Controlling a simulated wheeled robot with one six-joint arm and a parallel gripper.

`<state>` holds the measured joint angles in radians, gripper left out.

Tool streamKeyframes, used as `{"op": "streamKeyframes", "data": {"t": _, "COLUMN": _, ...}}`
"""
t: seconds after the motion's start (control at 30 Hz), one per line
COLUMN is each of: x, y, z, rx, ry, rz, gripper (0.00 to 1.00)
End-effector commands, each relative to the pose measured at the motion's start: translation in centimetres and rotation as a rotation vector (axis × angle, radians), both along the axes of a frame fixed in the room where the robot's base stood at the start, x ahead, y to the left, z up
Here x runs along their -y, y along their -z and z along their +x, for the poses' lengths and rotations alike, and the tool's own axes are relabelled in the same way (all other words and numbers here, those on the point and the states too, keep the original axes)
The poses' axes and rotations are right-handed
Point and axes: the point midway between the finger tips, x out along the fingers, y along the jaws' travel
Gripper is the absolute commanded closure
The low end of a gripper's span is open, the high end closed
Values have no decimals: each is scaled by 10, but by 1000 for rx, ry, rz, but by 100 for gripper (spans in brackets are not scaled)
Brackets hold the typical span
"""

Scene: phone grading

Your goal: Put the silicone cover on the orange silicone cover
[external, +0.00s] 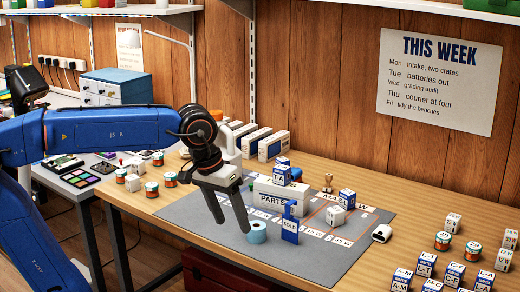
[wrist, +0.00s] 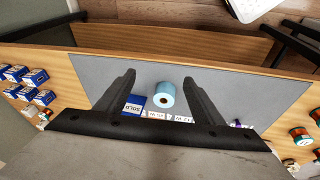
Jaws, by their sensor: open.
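My gripper (external: 234,226) is open and empty, pointing down over the front of the grey mat (external: 330,268). In the wrist view, the two fingers of my gripper (wrist: 159,73) stand wide apart. A light blue roll (external: 257,232) with a hole stands on the mat, just right of the fingertips. In the wrist view the roll (wrist: 164,95) shows between the fingers, untouched as far as I can tell. I cannot make out either silicone cover, plain or orange, in these views; some items are too small or partly hidden.
A blue SOLD sign (external: 290,222) stands beside the roll. Behind it are a white PARTS box (external: 282,197) and a white cube (external: 336,216). Several labelled boxes and tins crowd the bench's right. A side table (external: 86,190) at left holds electronics. The mat's front right is clear.

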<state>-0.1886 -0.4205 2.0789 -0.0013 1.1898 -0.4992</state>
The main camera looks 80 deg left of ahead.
Motion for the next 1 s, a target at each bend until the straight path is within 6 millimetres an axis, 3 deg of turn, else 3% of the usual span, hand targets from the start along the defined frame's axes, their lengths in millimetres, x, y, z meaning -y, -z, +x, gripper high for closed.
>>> {"op": "streamKeyframes", "data": {"t": 0.03, "x": 11, "y": 11, "z": -17, "rx": 10, "ry": 62, "rz": 15, "gripper": 38}}
{"op": "streamKeyframes", "data": {"t": 0.3, "x": 50, "y": 80, "z": -92, "rx": 61, "ry": 403, "rz": 107, "gripper": 38}}
{"op": "streamKeyframes", "data": {"t": 0.5, "x": 65, "y": 124, "z": -130, "rx": 91, "ry": 586, "rz": 163, "gripper": 38}}
{"op": "streamKeyframes", "data": {"t": 0.7, "x": 69, "y": 141, "z": -143, "rx": 102, "ry": 654, "rz": 185, "gripper": 38}}
{"op": "streamKeyframes", "data": {"t": 1.0, "x": 69, "y": 141, "z": -143, "rx": 102, "ry": 655, "rz": 185, "gripper": 38}}
